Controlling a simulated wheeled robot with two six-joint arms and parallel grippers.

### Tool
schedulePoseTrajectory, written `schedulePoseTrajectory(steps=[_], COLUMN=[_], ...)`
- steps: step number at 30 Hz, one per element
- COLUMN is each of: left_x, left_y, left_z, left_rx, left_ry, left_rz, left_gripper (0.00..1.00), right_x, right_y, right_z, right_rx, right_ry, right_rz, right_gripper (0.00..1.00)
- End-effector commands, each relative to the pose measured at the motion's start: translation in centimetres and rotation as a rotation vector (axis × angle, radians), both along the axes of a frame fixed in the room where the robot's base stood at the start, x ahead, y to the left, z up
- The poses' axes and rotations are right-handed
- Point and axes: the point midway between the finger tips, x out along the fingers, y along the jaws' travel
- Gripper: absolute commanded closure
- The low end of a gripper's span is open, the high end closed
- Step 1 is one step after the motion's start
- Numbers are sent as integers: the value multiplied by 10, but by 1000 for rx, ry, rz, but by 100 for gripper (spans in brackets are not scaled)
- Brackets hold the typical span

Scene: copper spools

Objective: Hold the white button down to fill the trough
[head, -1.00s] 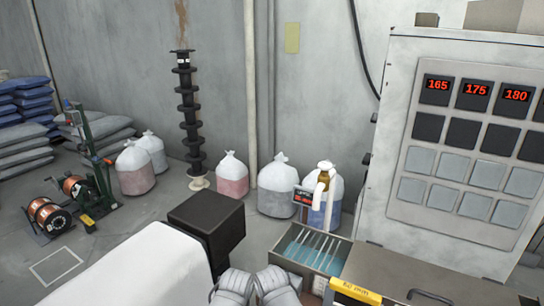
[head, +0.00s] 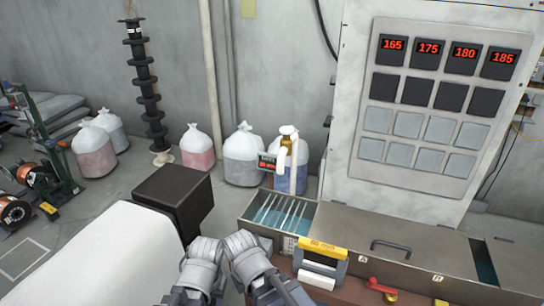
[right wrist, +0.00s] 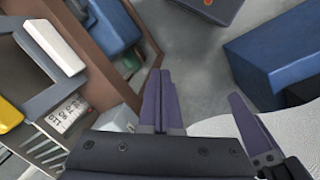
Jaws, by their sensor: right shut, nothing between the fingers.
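The trough (head: 248,228) is an open metal channel at the lower middle of the head view. Blue liquid (head: 284,217) and several thin rods show in it. A white block (head: 317,281) sits in front of a yellow-topped unit (head: 322,248); I cannot tell whether it is the white button. A similar white bar (right wrist: 50,45) shows at the upper left of the right wrist view. My right gripper (right wrist: 162,98) is shut and empty, apart from that bar. A dark finger (right wrist: 248,125) at the right seems to belong to my left gripper; its opening is unclear.
A spout (head: 285,150) and a small red-lit display (head: 266,163) stand behind the trough. A tall cabinet (head: 350,120) with red number readouts stands at the right. A red handle (head: 381,287) is at the lower right, and a black box (head: 172,195) at the left.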

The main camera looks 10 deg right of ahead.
Motion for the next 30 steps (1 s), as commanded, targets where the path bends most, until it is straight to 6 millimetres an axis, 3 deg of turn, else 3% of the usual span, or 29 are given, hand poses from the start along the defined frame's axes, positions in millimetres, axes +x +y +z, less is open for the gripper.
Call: schedulePoseTrajectory(steps=[5,8,14,18,24,30], left_x=[0,0,-1,-1,-1,-1], left_y=[0,0,0,0,0,-1], left_z=[40,67,118,153,194,216], left_rx=[0,0,-2,-2,-3,-3], left_ry=[1,0,1,2,2,2], left_rz=[5,9,16,21,29,33], left_gripper=[52,52,52,52,52,52], right_x=[39,73,139,179,223,246], right_y=[-24,-46,-85,-104,-118,-118], right_z=[45,83,169,237,323,374], right_rx=[-89,-154,-221,-214,-144,-63], right_ry=[-159,-317,-670,-918,-1211,-1379], right_rz=[-161,-298,-525,-636,-717,-733], right_gripper=[100,100,100,100,100,100])
